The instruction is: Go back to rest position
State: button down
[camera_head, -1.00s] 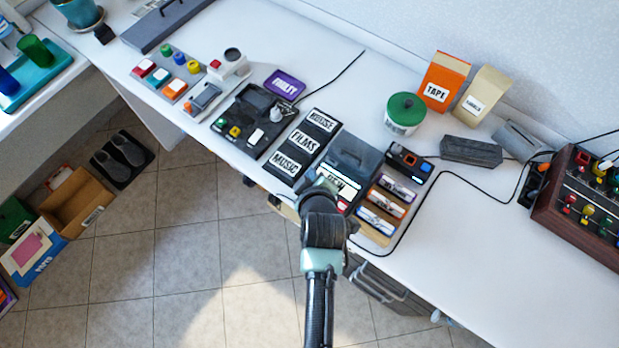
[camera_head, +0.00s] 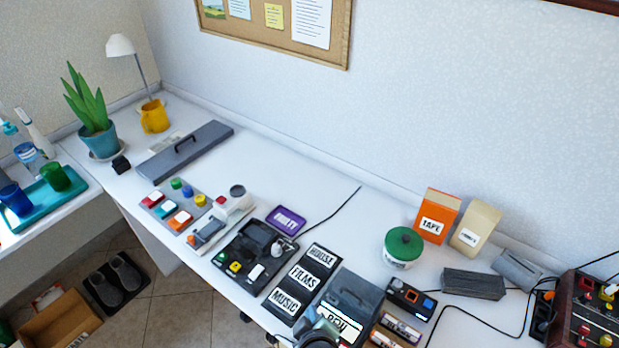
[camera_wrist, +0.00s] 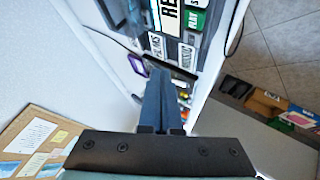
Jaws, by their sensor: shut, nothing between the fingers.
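My gripper (camera_wrist: 158,75) shows in the wrist view with its two blue-grey fingers together and nothing between them. It points toward the desk, over the row of devices and label tiles. In the head view only a rounded dark part of my arm shows at the bottom edge, in front of the grey lidded box (camera_head: 350,298). My fingers cannot be made out there.
The white desk (camera_head: 330,225) holds a black strip of label tiles (camera_head: 303,278), a button panel (camera_head: 178,205), a green-lidded tub (camera_head: 403,248), an orange box (camera_head: 436,215) and a mixer (camera_head: 590,315). A cable runs along the right. The desk's back middle is clear.

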jog(key=w+r+m+t, duration=0.1)
jog(key=w+r+t, duration=0.3)
jog(key=r, duration=0.6)
jog(key=w+r+m+t, duration=0.1)
jog(key=w+r+m, duration=0.1)
jog(key=w+r, duration=0.65)
notch_tip(320, 180, up, 22)
jog(key=s+f+m+t, duration=0.1)
jog(key=s+m+t, duration=0.1)
jog(key=t, duration=0.2)
jog(key=s+r+m+t, duration=0.1)
jog(key=s+r+t, duration=0.2)
jog(key=r, duration=0.7)
jog(key=s+r+m+t, duration=0.2)
jog(key=s+r+t, duration=0.1)
jog(key=s+r, duration=0.5)
jog(key=s+r+m+t+h, duration=0.1)
jog(key=s+r, duration=0.4)
jog(key=r, duration=0.7)
jog(key=shift+s+a+m+t, duration=0.25)
jog(key=shift+m+t, duration=0.35)
jog(key=shift+t, duration=0.5)
